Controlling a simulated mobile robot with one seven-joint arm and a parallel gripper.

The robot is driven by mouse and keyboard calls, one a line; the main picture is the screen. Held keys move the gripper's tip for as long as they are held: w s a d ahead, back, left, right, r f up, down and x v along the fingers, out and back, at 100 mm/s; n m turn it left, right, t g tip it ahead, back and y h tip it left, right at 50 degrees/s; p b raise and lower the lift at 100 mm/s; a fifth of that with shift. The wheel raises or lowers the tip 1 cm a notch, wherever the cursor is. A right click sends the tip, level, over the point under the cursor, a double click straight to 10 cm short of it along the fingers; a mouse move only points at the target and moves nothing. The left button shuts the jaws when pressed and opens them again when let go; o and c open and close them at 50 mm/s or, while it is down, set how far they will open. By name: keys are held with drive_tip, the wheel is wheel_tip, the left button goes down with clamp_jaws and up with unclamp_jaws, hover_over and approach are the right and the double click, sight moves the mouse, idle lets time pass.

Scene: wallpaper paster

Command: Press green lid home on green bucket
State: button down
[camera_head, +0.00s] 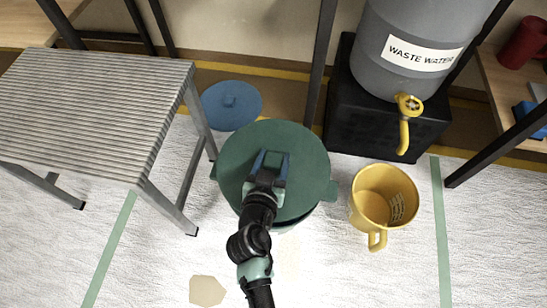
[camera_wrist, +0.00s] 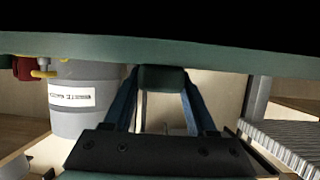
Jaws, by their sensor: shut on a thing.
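The round green lid (camera_head: 302,160) lies over the top of the green bucket (camera_head: 288,226) in the head view and hides most of it. A dark strip shows along the lid's lower right edge, and side tabs stick out left and right. I cannot tell whether the lid is seated or slightly raised. My gripper (camera_head: 271,161) reaches over the lid from below and is shut on its central knob. In the wrist view the knob (camera_wrist: 163,78) sits between my gripper's (camera_wrist: 163,88) blue fingers, against the lid's face (camera_wrist: 60,43).
A yellow jug (camera_head: 384,198) stands close right of the bucket. A blue lid (camera_head: 231,105) lies behind left, near a ribbed metal step (camera_head: 95,110). A grey waste water drum (camera_head: 405,45) with a yellow tap stands behind right on a black base. The floor in front is mostly clear.

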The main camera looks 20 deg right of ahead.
drive_tip(key=shift+f+b, duration=2.55)
drive_tip(key=shift+f, duration=0.1)
drive_tip(key=shift+f+b, duration=1.25)
drive_tip(key=shift+b, duration=0.4)
drive_tip(key=shift+c, duration=0.6)
unclamp_jaws()
drive_tip(key=p+v, duration=0.4)
drive_tip(key=v, duration=0.9)
drive_tip(key=shift+p, duration=0.4)
drive_tip(key=shift+f, duration=0.1)
